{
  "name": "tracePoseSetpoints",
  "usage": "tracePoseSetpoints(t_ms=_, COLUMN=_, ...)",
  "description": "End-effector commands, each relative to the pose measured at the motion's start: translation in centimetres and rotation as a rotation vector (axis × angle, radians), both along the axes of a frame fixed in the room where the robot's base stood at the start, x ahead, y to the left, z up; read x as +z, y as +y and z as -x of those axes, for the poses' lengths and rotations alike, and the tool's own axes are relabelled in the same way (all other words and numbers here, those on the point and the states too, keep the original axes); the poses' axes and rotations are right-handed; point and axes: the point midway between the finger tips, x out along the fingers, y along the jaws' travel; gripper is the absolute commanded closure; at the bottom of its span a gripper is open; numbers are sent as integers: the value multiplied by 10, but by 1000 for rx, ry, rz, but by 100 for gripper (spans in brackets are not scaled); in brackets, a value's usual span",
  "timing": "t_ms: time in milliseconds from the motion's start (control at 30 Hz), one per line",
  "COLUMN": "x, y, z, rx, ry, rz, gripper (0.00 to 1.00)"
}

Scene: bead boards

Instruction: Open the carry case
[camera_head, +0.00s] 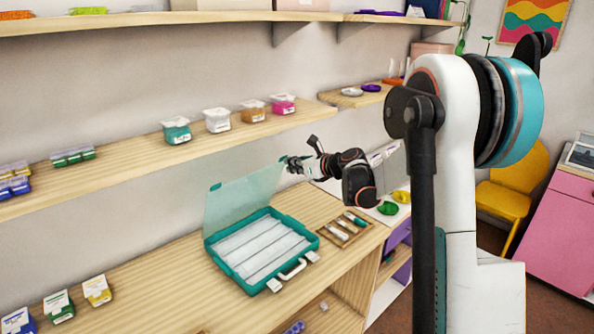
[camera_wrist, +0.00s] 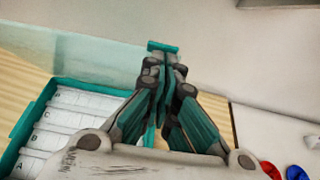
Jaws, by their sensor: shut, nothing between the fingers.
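The teal carry case (camera_head: 215,252) lies on the wooden worktop, with a white handle (camera_head: 293,268) at its front. Its clear, teal-tinted lid (camera_head: 243,197) stands raised and tilted at the back, and the white rows inside show. My gripper (camera_head: 286,161) is shut and empty at the lid's upper right corner. In the wrist view the closed fingertips (camera_wrist: 163,52) are against or just in front of a teal tab on the lid edge (camera_wrist: 158,46); I cannot tell if they touch. The case (camera_wrist: 28,122) shows there at lower left, with lettered rows.
A small wooden tray (camera_head: 340,238) with tools lies right of the case. Several lidded tubs, including a teal one (camera_head: 176,131), stand on the shelf behind. Small boxes, one yellow (camera_head: 97,291), sit at the worktop's left.

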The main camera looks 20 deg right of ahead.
Motion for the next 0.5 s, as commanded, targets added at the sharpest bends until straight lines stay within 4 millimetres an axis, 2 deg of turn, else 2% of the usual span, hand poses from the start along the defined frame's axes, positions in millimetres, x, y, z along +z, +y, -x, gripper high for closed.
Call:
tracePoseSetpoints(t_ms=300, x=2, y=1, z=-1, rx=1, ry=5, rz=2, gripper=100)
tracePoseSetpoints(t_ms=500, x=19, y=11, z=-24, rx=6, ry=83, rz=32, gripper=100)
